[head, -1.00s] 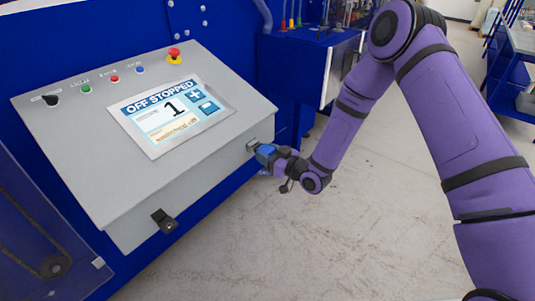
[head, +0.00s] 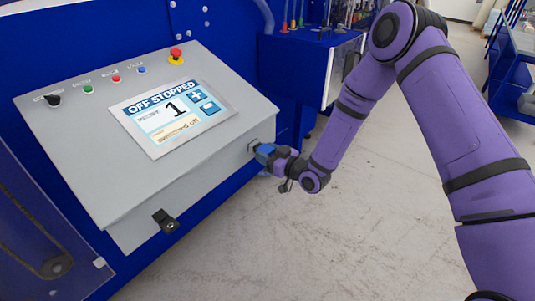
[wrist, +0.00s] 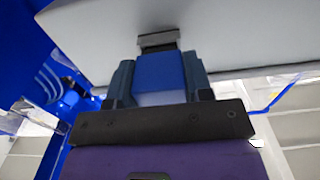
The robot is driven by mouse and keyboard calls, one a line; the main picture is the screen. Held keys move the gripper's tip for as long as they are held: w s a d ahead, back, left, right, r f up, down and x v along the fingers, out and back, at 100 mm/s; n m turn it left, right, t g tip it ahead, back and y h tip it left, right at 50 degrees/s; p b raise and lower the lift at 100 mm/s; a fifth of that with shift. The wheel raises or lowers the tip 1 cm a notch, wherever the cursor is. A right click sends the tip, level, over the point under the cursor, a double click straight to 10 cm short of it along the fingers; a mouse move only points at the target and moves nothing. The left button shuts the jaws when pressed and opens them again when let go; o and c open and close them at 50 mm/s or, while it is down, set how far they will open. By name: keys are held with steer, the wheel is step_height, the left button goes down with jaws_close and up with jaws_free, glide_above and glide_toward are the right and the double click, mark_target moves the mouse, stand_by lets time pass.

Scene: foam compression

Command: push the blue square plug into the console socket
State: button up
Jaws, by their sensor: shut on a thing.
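The blue square plug (wrist: 160,73) is held between the two fingers of my gripper (wrist: 163,80) in the wrist view. It also shows in the head view (head: 265,151) at the right end of the console's front face. The grey console socket (wrist: 158,40) is straight in front of the plug in the wrist view, on the pale console (head: 190,178). The plug's front end meets or nearly meets the socket; how deep it sits is hidden. My gripper (head: 272,156) is shut on the plug and points at the console face.
The console's sloped top carries a screen (head: 177,117) reading "OFF STOPPED", several small buttons and a red emergency button (head: 176,56). A black latch (head: 165,221) sticks out of the front face. The floor (head: 330,240) beside my arm is clear.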

steer(key=shift+w+a, duration=0.45)
steer(key=shift+a, duration=0.1)
steer(key=o, duration=1.3)
steer(key=shift+c, duration=0.2)
steer(key=shift+v, duration=3)
